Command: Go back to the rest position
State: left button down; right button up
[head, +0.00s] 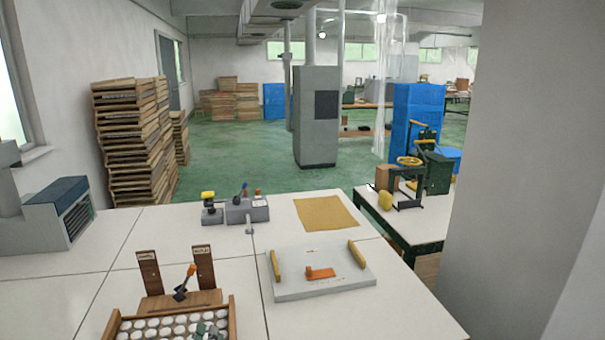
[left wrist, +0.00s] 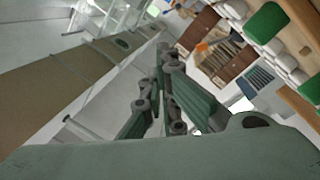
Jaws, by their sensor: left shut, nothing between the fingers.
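My left gripper (head: 208,331) shows only in small part at the bottom edge of the head view, over the wooden tray (head: 233,322) of round white pieces. In the left wrist view the grey-green fingers of this gripper (left wrist: 165,55) are together, with nothing between them. The tray's white and green pieces show at the upper right of that view, apart from the fingers. My right gripper is not in view.
An orange-tipped tool (head: 186,283) stands at a wooden holder (head: 205,268) behind the tray. A white board (head: 325,286) with yellow side bars, a yellow sheet (head: 327,213) and a grey device (head: 246,209) are on the table. Bare white tabletop (head: 60,310) lies left of the tray.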

pick_arm(q)
jog(key=s+d+f+m+g+h, duration=0.3)
jog(key=s+f+m+g, duration=0.15)
jog(key=s, duration=0.25)
jog(key=s+d+f+m+g+h, duration=0.25)
jog(key=s+d+m, duration=0.2)
jog(key=s, duration=0.35)
jog(key=s+a+f+m+g+y, duration=0.1)
jog(key=s+a+g+y, duration=0.2)
jog(key=s, duration=0.7)
jog(key=s+a+f+m+g+y, duration=0.15)
jog(key=s+a+g, duration=0.3)
jog(key=s, duration=0.55)
notch_tip(320, 180, down, 25)
jog(key=s+g, duration=0.2)
jog(key=s+a+f+g, duration=0.1)
jog(key=s+a+f, duration=0.1)
jog(key=s+f, duration=1.5)
jog(key=shift+f+h, duration=0.2)
jog(key=shift+h, duration=0.1)
jog(key=shift+m, duration=0.25)
